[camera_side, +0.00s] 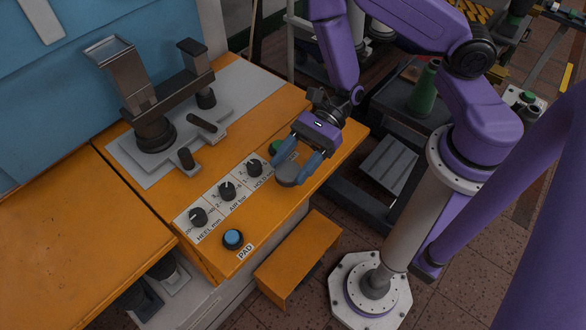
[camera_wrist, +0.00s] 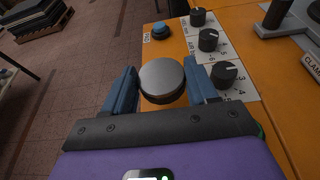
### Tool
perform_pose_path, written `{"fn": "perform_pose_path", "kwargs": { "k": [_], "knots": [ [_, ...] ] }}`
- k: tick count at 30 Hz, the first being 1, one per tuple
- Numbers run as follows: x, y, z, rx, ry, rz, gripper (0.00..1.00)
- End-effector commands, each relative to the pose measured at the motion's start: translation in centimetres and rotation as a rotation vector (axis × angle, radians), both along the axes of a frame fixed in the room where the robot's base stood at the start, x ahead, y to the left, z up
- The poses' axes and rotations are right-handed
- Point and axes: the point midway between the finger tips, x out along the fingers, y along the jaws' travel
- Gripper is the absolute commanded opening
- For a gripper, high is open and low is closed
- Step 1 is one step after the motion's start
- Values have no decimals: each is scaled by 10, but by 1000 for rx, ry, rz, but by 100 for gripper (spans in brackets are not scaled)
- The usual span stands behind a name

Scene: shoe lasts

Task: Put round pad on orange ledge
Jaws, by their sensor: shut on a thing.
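The round pad (camera_side: 287,176) is a grey disc with a dark lower edge. My gripper (camera_side: 294,165) is shut on it, with one blue finger on each side. The pad also shows in the wrist view (camera_wrist: 162,78), between the fingers, its flat face toward the camera. In the side view it is over the right part of the orange console, near its front edge; its height above the surface is hard to tell. The orange ledge (camera_side: 299,256) is a low, bare block at the front of the console, below and apart from the pad.
The orange console top (camera_side: 270,105) carries several black knobs (camera_side: 227,191), a blue button (camera_side: 233,239) marked PAD, a green button (camera_side: 275,147) beside my gripper and a dark metal clamp fixture (camera_side: 155,130). A slatted grey stand (camera_side: 388,165) is at the right.

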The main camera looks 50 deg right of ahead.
Motion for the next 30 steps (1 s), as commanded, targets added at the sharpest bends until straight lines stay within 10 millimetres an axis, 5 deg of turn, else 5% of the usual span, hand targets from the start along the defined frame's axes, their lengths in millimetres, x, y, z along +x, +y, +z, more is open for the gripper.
{"fn": "perform_pose_path", "kwargs": {
  "k": [7,30],
  "knots": [
    [0,0,-25,1,0,0,19],
    [0,0,-38,1,-1,0,19]
  ]
}}
